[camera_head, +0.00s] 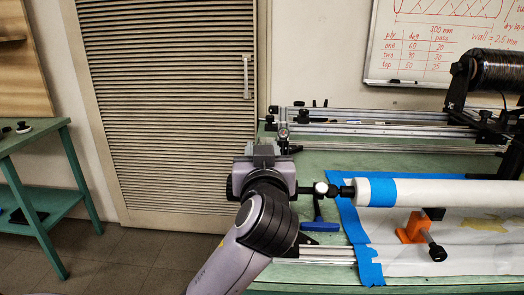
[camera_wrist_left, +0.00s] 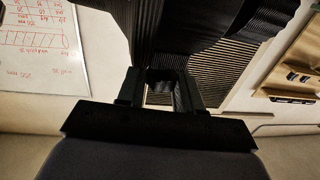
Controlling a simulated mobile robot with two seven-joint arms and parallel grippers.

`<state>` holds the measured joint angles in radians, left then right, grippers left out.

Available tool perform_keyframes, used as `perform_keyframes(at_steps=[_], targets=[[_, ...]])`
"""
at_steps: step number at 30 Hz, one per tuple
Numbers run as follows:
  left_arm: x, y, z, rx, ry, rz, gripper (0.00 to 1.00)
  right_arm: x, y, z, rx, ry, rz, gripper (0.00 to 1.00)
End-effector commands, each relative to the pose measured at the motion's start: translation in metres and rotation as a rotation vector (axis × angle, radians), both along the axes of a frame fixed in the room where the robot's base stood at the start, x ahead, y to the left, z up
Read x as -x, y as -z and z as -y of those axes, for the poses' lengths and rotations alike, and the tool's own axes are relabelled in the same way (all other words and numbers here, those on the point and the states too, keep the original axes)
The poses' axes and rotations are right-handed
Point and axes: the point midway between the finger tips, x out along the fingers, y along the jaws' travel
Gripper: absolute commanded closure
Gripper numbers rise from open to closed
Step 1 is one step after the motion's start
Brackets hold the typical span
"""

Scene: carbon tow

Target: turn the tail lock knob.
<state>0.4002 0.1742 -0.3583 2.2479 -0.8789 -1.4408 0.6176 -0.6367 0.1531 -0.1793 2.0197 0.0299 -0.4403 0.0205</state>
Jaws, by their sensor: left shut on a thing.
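My left gripper (camera_head: 265,152) is at the tail end of the winding frame, on the left end of the bench. It is shut on a dark part, which I take to be the tail lock knob; my gripper hides it in the head view. In the left wrist view the fingers (camera_wrist_left: 162,90) close around this dark part (camera_wrist_left: 163,74), and its shape is unclear. To the right of the gripper, a pale round joint (camera_head: 321,188) and a black coupling lead to the white tube (camera_head: 440,193) with a blue tape band. My right gripper is not in view.
Metal rails (camera_head: 370,114) run along the back, with a black spool (camera_head: 496,78) at right. A green side table (camera_head: 40,185) stands at left.

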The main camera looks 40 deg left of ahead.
Motion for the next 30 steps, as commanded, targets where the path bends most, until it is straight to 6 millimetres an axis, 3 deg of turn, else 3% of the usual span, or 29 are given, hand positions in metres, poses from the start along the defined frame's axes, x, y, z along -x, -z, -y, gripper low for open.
perform_keyframes(at_steps=[15,30], targets=[[-0.001,0.004,0.000,0.001,-0.461,-0.005,0.95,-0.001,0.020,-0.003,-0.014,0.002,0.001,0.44],[0.000,0.001,-0.001,-0.001,-0.674,-0.004,0.95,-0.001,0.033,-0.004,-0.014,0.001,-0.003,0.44]])
